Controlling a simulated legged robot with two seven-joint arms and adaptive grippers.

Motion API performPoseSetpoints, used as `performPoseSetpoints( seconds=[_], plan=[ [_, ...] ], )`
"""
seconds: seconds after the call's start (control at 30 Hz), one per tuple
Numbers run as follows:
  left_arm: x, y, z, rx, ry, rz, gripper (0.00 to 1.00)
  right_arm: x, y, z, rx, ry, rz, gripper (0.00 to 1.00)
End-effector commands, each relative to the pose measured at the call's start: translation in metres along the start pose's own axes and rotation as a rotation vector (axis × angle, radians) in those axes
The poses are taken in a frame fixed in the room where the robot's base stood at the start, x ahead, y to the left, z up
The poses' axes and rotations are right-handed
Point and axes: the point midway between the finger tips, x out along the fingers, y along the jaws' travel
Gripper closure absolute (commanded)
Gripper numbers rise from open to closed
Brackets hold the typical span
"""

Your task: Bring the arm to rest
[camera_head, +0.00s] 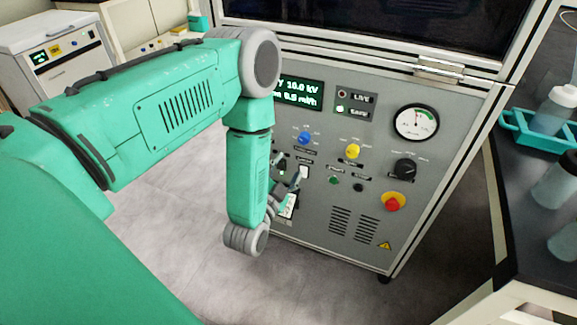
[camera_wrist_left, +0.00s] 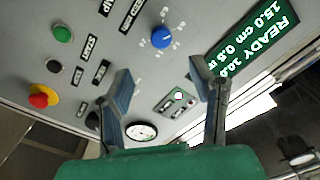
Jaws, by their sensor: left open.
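My left arm (camera_head: 185,100) is green and comes in from the left, bent down at a grey joint in front of the machine's control panel (camera_head: 320,225). My left gripper (camera_head: 290,188) is close to the lower left of the panel, partly hidden by my forearm. In the left wrist view, its two fingers (camera_wrist_left: 160,72) are apart with nothing between them, and the panel lies beyond. Whether a fingertip touches the panel cannot be told. My right gripper is not in view.
The panel has a blue knob (camera_head: 305,138), a yellow knob (camera_head: 353,151), a red emergency button (camera_head: 393,202), a gauge (camera_head: 416,123) and a lit display (camera_head: 299,92). A dark bench (camera_head: 530,245) with bottles stands at right. The floor (camera_head: 240,290) below my arm is clear.

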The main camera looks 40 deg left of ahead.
Motion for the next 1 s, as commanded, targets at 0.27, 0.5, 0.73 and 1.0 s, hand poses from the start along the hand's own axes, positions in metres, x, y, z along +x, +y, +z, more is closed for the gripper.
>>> performPoseSetpoints(
  seconds=[0.27, 0.5, 0.73, 1.0],
  plan=[
    [0.0, 0.0, 0.0, 0.0, 0.0, 0.001, 0.51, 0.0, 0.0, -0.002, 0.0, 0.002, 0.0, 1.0],
    [-0.026, 0.04, 0.016, -0.119, -0.169, 0.228, 0.51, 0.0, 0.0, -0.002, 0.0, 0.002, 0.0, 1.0],
    [-0.147, 0.091, 0.059, -0.317, -0.729, 0.628, 0.51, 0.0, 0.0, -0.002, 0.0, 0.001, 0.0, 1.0],
    [-0.271, 0.072, 0.08, -0.352, -1.264, 0.743, 0.51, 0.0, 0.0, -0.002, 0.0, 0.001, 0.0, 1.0]
  ],
)
